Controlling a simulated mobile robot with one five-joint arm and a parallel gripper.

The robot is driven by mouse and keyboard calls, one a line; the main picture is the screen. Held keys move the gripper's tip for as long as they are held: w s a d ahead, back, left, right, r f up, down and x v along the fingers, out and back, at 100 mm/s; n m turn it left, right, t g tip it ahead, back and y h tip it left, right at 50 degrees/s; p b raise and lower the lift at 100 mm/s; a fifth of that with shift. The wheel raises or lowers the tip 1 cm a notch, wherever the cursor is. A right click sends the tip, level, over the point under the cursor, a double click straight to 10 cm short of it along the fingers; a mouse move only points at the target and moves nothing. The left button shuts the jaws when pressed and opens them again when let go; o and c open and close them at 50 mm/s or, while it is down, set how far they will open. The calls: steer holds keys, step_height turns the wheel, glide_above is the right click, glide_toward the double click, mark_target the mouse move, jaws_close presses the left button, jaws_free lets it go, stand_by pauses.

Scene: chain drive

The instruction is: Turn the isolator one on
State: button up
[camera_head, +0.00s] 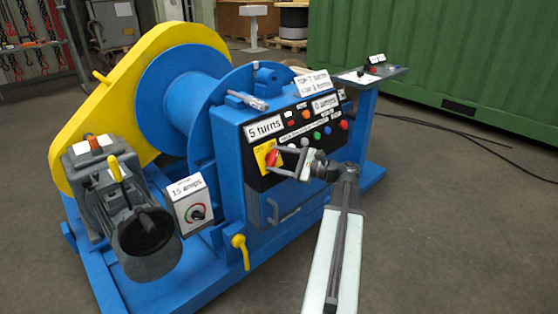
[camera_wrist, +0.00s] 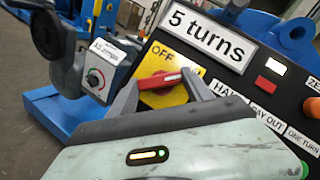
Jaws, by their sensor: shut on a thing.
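The isolator is a red rotary handle (camera_wrist: 160,80) on a yellow plate (camera_wrist: 168,96) marked OFF at its top. It is on the left of the blue cabinet's black front panel, and in the head view the red handle (camera_head: 272,158) shows just past my fingertips. My gripper (camera_wrist: 160,86) is shut on the red handle, one grey finger at each end of it. The handle lies nearly level, slightly tilted up to the right. The lower part of the yellow plate is hidden by my gripper.
A "5 turns" sign (camera_wrist: 209,36) sits just above the isolator. Push buttons (camera_head: 317,135) line the panel to the right. A "15 amps" dial box (camera_head: 191,205) and a grey motor (camera_head: 135,215) stand to the left. A yellow lever (camera_head: 240,248) is below. Floor at right is clear except for cables.

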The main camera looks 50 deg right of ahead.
steer(key=o, duration=1.4)
steer(key=shift+c, duration=0.2)
steer(key=v, duration=0.7)
steer(key=shift+s, duration=0.4)
steer(key=shift+d, duration=0.1)
